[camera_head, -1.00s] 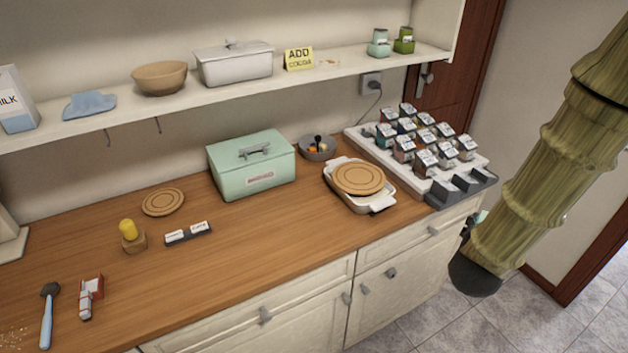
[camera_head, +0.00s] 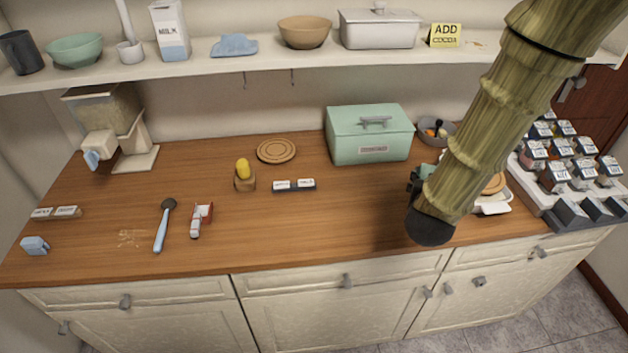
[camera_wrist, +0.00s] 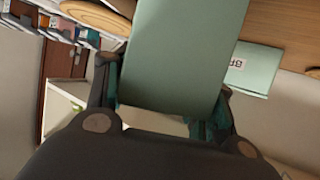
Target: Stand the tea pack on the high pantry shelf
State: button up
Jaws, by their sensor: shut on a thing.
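My gripper (camera_head: 415,186) is over the right part of the counter in the head view, mostly hidden by my arm. In the wrist view its two fingers (camera_wrist: 165,105) are shut on a plain mint-green pack (camera_wrist: 185,45), which I take for the tea pack. In the head view only a small green patch of the pack (camera_head: 427,170) shows beside the gripper. The high shelf (camera_head: 270,65) runs along the wall above the counter. My arm covers part of its right end.
On the shelf stand a mug (camera_head: 22,52), a green bowl (camera_head: 75,50), a milk carton (camera_head: 170,30), a blue cloth (camera_head: 234,45), a brown bowl (camera_head: 305,32), a white lidded dish (camera_head: 380,28) and a yellow card (camera_head: 445,36). A mint box (camera_head: 369,133) stands on the counter.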

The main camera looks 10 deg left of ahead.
jog(key=a+f+n+y, duration=0.1)
jog(key=a+n+y, duration=0.55)
jog(key=a, duration=0.35)
jog(key=p, duration=0.6)
send_over(361, 178)
jog(key=f, duration=0.2)
jog(key=shift+f+m+p, duration=0.35)
jog(key=shift+f+p, duration=0.35)
jog(key=shift+f, duration=0.9)
jog(key=shift+f, duration=0.15)
jog(key=o, duration=1.3)
